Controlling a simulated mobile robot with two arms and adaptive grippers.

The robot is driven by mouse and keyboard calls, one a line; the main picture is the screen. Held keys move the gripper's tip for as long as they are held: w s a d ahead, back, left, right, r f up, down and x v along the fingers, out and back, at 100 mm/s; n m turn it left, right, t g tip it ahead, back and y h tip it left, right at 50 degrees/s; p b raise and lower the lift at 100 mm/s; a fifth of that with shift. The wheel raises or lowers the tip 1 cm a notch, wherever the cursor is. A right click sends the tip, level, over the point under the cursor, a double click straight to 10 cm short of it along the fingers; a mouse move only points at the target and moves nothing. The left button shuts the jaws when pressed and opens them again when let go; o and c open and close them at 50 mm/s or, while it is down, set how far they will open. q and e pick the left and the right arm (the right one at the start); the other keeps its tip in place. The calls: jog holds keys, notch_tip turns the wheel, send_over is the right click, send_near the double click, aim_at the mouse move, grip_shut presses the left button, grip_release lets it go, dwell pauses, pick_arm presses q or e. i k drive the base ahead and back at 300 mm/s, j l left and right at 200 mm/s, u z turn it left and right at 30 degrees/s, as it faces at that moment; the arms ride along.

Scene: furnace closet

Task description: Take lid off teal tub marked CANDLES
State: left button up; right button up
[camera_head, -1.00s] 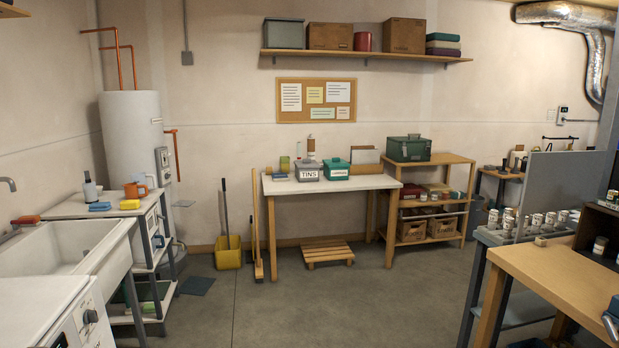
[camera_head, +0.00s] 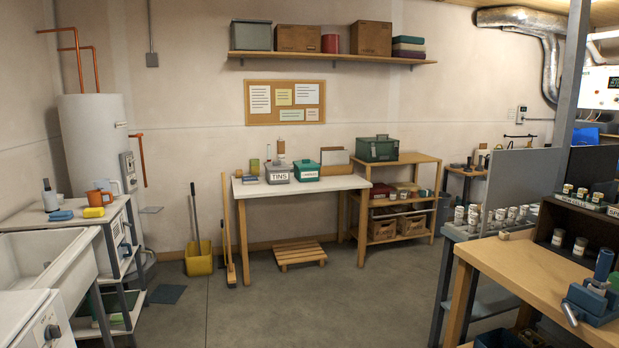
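The teal tub (camera_head: 306,171) stands on the white-topped table against the back wall, with its lid on. A white label on its front carries dark writing too small to read surely. A grey tub marked TINS (camera_head: 278,173) stands just to its left. Neither of my grippers shows in the head view, and the tub is well away across the room.
The white-topped table (camera_head: 340,184) has open grey floor (camera_head: 320,310) before it. A low wooden pallet (camera_head: 299,253) lies partly under it. A yellow bucket (camera_head: 199,262) and broom stand left. A wooden workbench (camera_head: 530,278) fills the right foreground; a sink (camera_head: 40,262) is at left.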

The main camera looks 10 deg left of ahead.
aim_at(306, 162)
jog(key=i+u, duration=0.2)
jog(key=i, duration=2.45)
jog(key=i+l, duration=0.1)
jog(key=i, duration=2.05)
